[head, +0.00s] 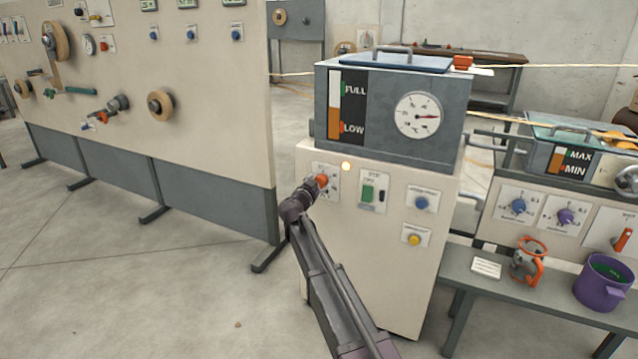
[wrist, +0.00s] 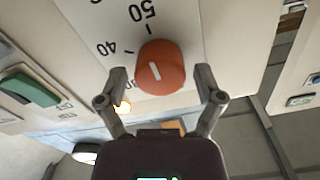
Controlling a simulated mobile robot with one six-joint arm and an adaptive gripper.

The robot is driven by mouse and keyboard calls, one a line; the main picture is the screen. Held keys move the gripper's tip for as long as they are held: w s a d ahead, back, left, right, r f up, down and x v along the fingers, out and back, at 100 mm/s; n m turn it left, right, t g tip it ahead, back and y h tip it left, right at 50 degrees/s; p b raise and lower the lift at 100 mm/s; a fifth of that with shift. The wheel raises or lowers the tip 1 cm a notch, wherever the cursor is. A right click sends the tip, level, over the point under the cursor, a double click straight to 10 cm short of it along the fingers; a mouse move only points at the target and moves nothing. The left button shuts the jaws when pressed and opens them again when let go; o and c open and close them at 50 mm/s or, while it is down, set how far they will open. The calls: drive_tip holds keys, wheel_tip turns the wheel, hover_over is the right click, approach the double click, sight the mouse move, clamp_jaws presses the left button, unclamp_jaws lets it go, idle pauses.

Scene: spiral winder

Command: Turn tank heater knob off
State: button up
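The tank heater knob (wrist: 162,68) is a round orange-red knob with a white mark line, on a white dial plate with printed numbers such as 40 and 50. In the head view the knob (head: 322,181) shows on the front of the cream cabinet below the grey tank, partly hidden by my gripper. My gripper (wrist: 160,80) is open, with one finger on each side of the knob. Small gaps show between the fingers and the knob. In the head view my gripper (head: 312,188) reaches the dial plate from below left.
The grey tank (head: 350,152) with a gauge (head: 418,115) sits on the cabinet. A green switch (head: 368,193), a blue knob (head: 421,203) and a yellow button (head: 414,240) are to the right. A lit amber lamp (head: 346,166) is just above the dial plate.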

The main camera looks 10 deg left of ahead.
drive_tip(key=c, duration=0.8)
